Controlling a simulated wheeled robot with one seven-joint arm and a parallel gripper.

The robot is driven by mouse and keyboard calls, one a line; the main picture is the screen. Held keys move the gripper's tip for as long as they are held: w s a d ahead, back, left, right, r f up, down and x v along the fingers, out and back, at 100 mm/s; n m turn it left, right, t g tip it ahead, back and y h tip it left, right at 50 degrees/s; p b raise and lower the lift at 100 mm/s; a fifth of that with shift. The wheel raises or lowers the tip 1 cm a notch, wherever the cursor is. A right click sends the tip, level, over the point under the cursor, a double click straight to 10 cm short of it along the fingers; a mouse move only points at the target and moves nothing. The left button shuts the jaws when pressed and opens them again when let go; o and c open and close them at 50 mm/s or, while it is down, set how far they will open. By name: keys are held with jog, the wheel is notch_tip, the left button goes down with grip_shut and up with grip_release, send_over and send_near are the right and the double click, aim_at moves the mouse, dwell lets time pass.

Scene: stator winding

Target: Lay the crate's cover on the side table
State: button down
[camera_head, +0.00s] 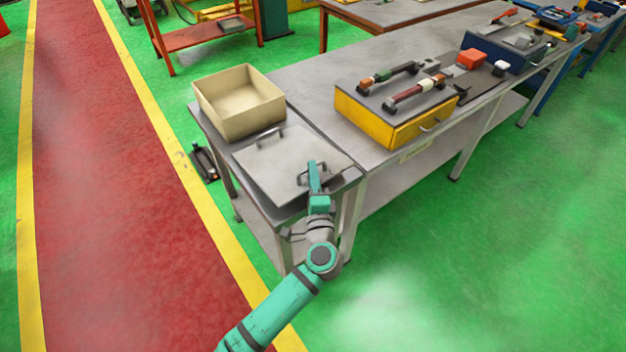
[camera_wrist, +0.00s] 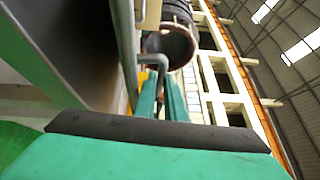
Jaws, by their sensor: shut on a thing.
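The crate (camera_head: 222,124) is an open beige box standing on the far part of the small grey side table (camera_head: 212,128). The cover (camera_head: 278,168) is a flat grey plate with two bar handles. It is level over the near part of the side table, beside the open crate; I cannot tell whether it rests fully on the top. My gripper (camera_head: 313,167) is shut on the cover's near right handle. In the wrist view, the teal fingers (camera_wrist: 162,95) close around the grey handle bar (camera_wrist: 155,60).
A long grey workbench (camera_head: 365,140) adjoins the side table on the right, with a yellow drawer box (camera_head: 385,125) carrying tools. An orange-red shelf table (camera_head: 185,40) stands behind. A dark object (camera_head: 204,162) lies on the floor left of the side table.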

jog(key=shift+w+f, duration=0.55)
jog(key=shift+f, duration=1.7)
jog(key=c, duration=1.8)
grip_release()
